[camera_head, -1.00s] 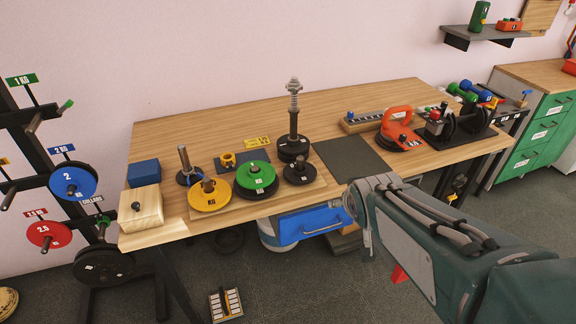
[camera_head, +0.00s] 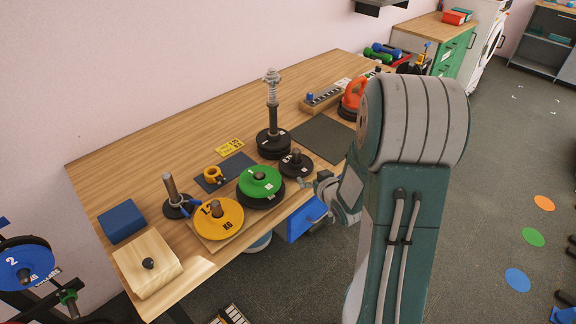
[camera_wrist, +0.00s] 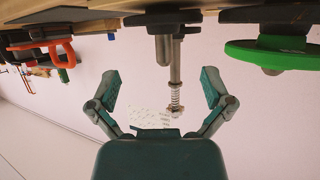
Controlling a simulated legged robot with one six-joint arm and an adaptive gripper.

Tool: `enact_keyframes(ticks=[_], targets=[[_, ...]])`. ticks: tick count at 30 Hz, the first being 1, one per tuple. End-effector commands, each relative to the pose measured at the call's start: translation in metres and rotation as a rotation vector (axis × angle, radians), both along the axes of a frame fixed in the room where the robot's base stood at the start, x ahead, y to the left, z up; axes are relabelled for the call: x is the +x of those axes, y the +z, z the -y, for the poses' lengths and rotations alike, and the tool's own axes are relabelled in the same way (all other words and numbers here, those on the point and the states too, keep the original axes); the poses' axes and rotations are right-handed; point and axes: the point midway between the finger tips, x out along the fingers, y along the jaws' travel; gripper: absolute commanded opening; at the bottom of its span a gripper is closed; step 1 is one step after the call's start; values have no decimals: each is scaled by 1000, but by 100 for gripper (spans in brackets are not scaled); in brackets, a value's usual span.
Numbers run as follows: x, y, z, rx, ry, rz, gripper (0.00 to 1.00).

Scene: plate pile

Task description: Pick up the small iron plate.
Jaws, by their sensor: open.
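The small iron plate (camera_head: 295,165) is a dark disc with a short upright peg, at the table's front edge right of the green plate (camera_head: 260,183). In the wrist view, which is upside down, the dark plate (camera_wrist: 152,20) lies at top middle with its peg pointing down the picture. My gripper (camera_wrist: 160,88) is open and empty, its two teal fingertips apart and clear of the plate. In the head view my gripper (camera_head: 318,190) shows only in part, just right of the small plate; my arm hides the rest.
A yellow plate (camera_head: 219,218) lies left of the green one. A black stand with a spring-topped pole (camera_head: 273,115) rises behind the small plate. A dark mat (camera_head: 322,138) lies bare to its right. A wooden block (camera_head: 147,265) sits at the front left.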

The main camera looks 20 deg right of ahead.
Motion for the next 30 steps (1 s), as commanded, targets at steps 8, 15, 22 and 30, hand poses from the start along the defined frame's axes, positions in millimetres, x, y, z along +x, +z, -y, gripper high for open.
enact_keyframes(ticks=[8,15,22,30], targets=[[40,-15,-8,-10,2,-1,100],[63,-20,-10,-12,3,-2,100],[92,-30,-6,-7,1,-2,100],[95,-30,-7,-10,1,-1,100]])
